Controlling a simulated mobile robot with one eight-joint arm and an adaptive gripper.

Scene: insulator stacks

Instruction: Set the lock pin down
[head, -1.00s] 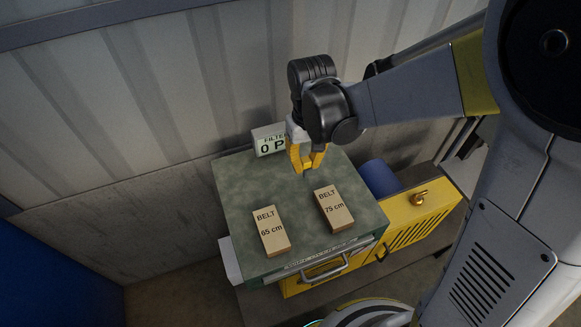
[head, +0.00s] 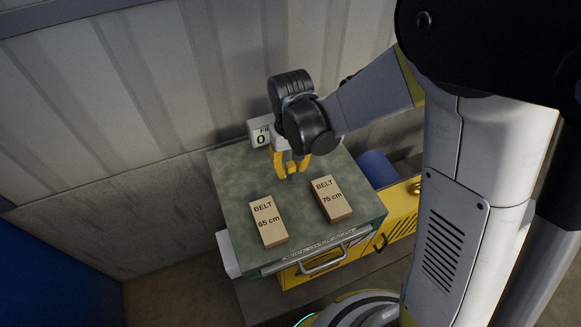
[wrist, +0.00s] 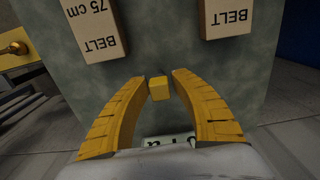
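The lock pin seems to be the small yellow block (wrist: 159,88) between my fingertips in the wrist view. In the head view my gripper (head: 291,173) points down over the back part of the green cabinet top (head: 235,190), and the yellow block (head: 292,167) shows between the fingers. It appears at or very near the surface; exact contact is hard to tell.
Two tan belt boxes lie in front of my gripper: 65 cm (head: 268,220) and 75 cm (head: 331,199). A small filter sign (head: 260,135) stands behind, partly hidden. A blue cylinder (head: 377,168) and a yellow cabinet (head: 400,215) are at the right. The cabinet top's left side is clear.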

